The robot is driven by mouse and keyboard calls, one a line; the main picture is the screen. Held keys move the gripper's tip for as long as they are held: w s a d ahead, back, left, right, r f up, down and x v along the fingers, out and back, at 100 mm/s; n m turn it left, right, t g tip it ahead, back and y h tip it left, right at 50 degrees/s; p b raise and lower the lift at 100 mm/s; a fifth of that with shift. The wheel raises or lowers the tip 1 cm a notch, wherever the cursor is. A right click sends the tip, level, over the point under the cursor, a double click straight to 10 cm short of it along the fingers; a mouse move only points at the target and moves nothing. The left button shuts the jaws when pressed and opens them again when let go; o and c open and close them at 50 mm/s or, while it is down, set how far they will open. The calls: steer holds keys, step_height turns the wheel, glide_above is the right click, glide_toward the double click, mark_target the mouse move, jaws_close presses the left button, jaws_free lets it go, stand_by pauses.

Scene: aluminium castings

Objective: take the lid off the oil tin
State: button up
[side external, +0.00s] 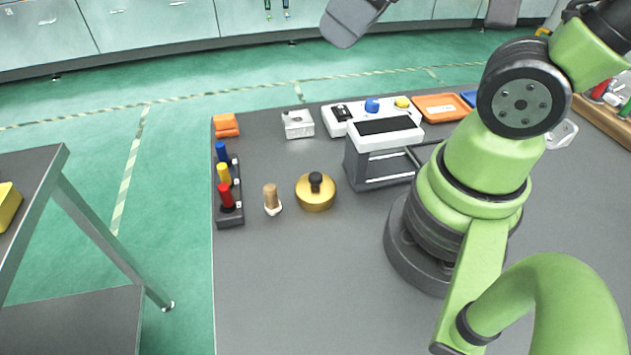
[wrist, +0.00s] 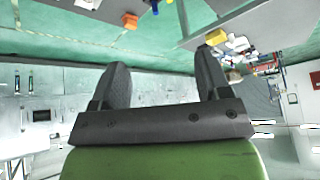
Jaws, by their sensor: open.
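The oil tin (side external: 315,201) is a low, round, gold-coloured tin standing upright on the grey table. Its lid carries a black knob (side external: 315,182) at the top centre and sits on the tin. My gripper (wrist: 162,57) shows in the wrist view with its two dark fingers wide apart and nothing between them. It is well away from the tin, which I cannot make out in the wrist view. In the side view, grey pieces at the top edge may be its fingers, but I cannot be sure.
Left of the tin stand a wooden-handled brush (side external: 271,197) and a rack (side external: 230,217) with blue, yellow and red handles. A white-and-black machine (side external: 384,145) is close on its right. A metal casting (side external: 298,124) and orange blocks (side external: 226,125) lie behind. The table front is clear.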

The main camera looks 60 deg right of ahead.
steer(key=w+f+n+g+h, duration=0.1)
steer(key=w+f+n+g, duration=0.45)
steer(key=n, duration=2.15)
glide_above(316, 175)
step_height(316, 175, down, 10)
steer(key=shift+s+d+f+n+g+h, duration=0.15)
steer(key=shift+f+n+g+h, duration=0.15)
steer(key=shift+f+n, duration=0.2)
steer(key=shift+f, duration=0.35)
step_height(316, 175, down, 3)
steer(key=shift+f, duration=0.1)
steer(key=shift+a+f, duration=0.2)
steer(key=shift+f, duration=2.9)
steer(key=c, duration=1)
